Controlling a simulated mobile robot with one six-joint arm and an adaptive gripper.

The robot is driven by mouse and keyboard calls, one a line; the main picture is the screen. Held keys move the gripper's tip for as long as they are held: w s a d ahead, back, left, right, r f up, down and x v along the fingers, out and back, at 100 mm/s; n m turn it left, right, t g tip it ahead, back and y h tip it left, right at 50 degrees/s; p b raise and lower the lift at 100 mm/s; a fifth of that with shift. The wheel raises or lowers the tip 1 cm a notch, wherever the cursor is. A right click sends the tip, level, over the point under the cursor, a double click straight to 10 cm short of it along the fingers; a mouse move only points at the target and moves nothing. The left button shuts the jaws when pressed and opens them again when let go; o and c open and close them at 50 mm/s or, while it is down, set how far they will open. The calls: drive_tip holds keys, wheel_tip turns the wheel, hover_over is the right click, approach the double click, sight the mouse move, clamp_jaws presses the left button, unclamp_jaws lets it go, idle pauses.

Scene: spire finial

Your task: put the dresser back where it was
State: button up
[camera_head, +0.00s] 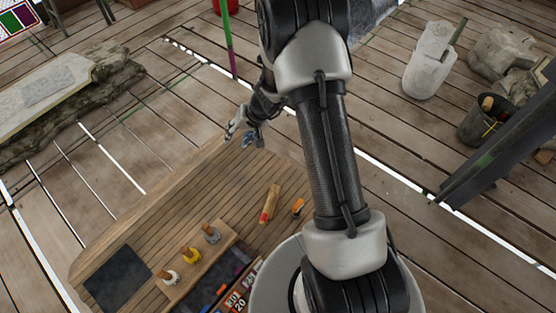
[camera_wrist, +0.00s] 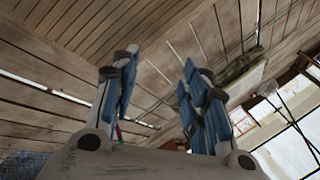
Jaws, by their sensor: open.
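A pale wooden tool with a red end (camera_head: 270,203) lies on the wooden workbench (camera_head: 160,222) in the head view; it may be the dresser, but I cannot tell for sure. A short orange-and-black item (camera_head: 298,206) lies just right of it. My gripper (camera_head: 243,132) is above the bench's far edge, up and left of the wooden tool and apart from it. In the wrist view my gripper (camera_wrist: 160,98) shows its blue-padded fingers spread with nothing between them. No bench tool shows in the wrist view.
A wooden rack (camera_head: 228,236) holds several handled tools beside a dark square mat (camera_head: 118,278). An open tray of small items (camera_head: 235,285) is at the bench's near side. A stone slab (camera_head: 48,90) lies left.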

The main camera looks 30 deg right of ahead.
drive_tip(key=s+a+r+n, duration=0.15)
drive_tip(key=s+r, duration=0.25)
drive_tip(key=r, duration=0.4)
drive_tip(key=s+a+r+n, duration=0.1)
drive_tip(key=s+a+r, duration=0.25)
drive_tip(key=r, duration=0.45)
drive_tip(key=s+a+r+n, duration=0.2)
drive_tip(key=s+r, duration=0.2)
drive_tip(key=r, duration=0.4)
drive_tip(key=s+d+r+h, duration=0.2)
drive_tip(key=s+r, duration=0.1)
drive_tip(key=s, duration=0.7)
drive_tip(key=s+d+r+h, duration=0.2)
drive_tip(key=s+r, duration=0.1)
drive_tip(key=s, duration=0.7)
drive_tip(key=shift+s+d+r+n, duration=0.2)
drive_tip(key=shift+r+n, duration=0.05)
drive_tip(key=shift+n, duration=0.2)
